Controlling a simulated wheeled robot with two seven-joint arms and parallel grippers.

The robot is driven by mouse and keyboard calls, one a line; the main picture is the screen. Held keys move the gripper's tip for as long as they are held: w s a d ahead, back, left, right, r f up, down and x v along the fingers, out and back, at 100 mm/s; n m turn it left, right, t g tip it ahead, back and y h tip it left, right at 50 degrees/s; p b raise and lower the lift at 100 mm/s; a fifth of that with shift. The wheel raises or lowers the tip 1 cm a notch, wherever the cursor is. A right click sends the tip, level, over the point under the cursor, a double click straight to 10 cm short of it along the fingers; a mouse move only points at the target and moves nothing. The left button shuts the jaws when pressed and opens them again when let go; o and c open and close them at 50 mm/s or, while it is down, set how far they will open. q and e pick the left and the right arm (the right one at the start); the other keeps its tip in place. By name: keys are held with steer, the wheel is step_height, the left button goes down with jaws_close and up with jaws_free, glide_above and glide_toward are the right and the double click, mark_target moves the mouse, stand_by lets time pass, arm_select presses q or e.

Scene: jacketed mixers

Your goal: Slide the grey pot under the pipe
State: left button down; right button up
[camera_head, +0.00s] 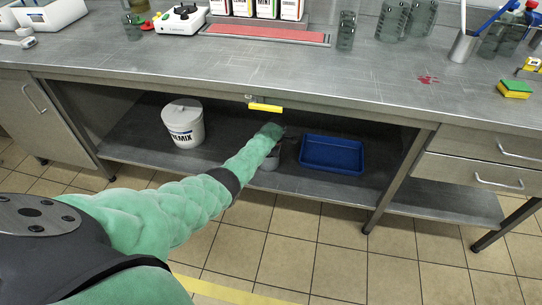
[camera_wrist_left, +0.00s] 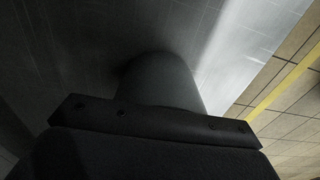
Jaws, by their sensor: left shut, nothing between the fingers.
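The grey pot (camera_head: 268,163) stands on the lower shelf under the bench, partly hidden behind my left forearm and wrist. In the left wrist view the pot (camera_wrist_left: 162,80) is a dark grey rounded shape just beyond my gripper's dark bar. My left gripper (camera_head: 289,138) reaches under the bench top, close to the pot; it is shut and empty. Whether it touches the pot cannot be told. A yellow lever (camera_head: 265,107) with a small metal fitting hangs at the bench's front edge, above the pot's area. The pipe's outlet is not clearly visible. My right gripper is out of view.
A white labelled bucket (camera_head: 184,128) stands on the shelf to the left. A blue tray (camera_head: 332,155) lies to the right of the pot. The bench top (camera_head: 210,75) overhangs the shelf, and a bench leg (camera_head: 398,180) stands right of the tray.

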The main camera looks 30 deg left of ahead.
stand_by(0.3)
